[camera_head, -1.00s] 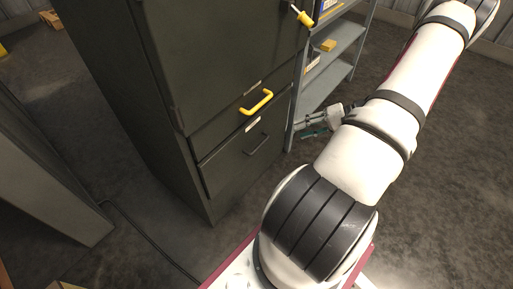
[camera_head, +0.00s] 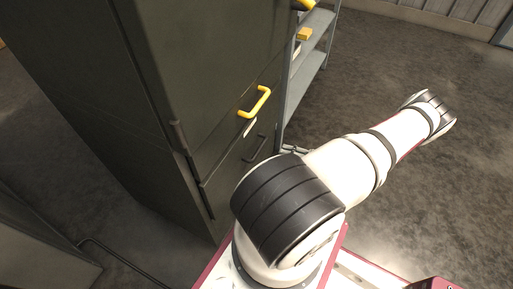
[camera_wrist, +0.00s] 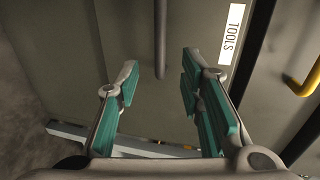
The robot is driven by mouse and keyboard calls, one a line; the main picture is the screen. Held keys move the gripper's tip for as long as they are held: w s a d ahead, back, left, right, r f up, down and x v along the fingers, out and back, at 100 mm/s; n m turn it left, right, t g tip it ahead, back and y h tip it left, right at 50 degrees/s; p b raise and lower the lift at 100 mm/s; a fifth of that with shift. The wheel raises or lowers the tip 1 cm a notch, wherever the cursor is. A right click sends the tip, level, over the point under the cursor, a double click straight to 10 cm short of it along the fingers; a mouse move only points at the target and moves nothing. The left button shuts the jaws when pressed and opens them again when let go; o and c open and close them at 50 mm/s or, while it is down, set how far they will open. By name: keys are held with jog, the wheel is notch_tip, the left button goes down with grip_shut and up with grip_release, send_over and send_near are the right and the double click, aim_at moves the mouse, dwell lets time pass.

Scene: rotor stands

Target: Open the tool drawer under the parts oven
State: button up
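The tool drawer (camera_head: 236,172) is the low, dark front of a tall cabinet, and it looks shut. It has a dark bar handle (camera_head: 255,148), and the wrist view shows its white TOOLS label (camera_wrist: 231,35). My gripper (camera_wrist: 160,82) is open and empty, with teal pads on both fingers. In the wrist view the drawer's handle (camera_wrist: 160,42) lies between the two fingertips, lengthwise; I cannot tell how far beyond them it is. In the head view my arm hides most of the gripper. The oven (camera_head: 200,60) is the large dark front above.
A yellow handle (camera_head: 256,103) sits on the panel just above the tool drawer. A grey shelf unit (camera_head: 309,72) with a yellow box (camera_head: 304,34) stands to the right. Another cabinet (camera_head: 35,255) and a cable (camera_head: 120,261) are at lower left. The floor at right is open.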

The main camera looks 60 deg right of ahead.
aim_at(260, 147)
jog(key=b+x, duration=0.1)
jog(key=x, duration=1.1)
jog(key=shift+w+a, duration=0.1)
jog(key=shift+w, duration=0.05)
grip_shut()
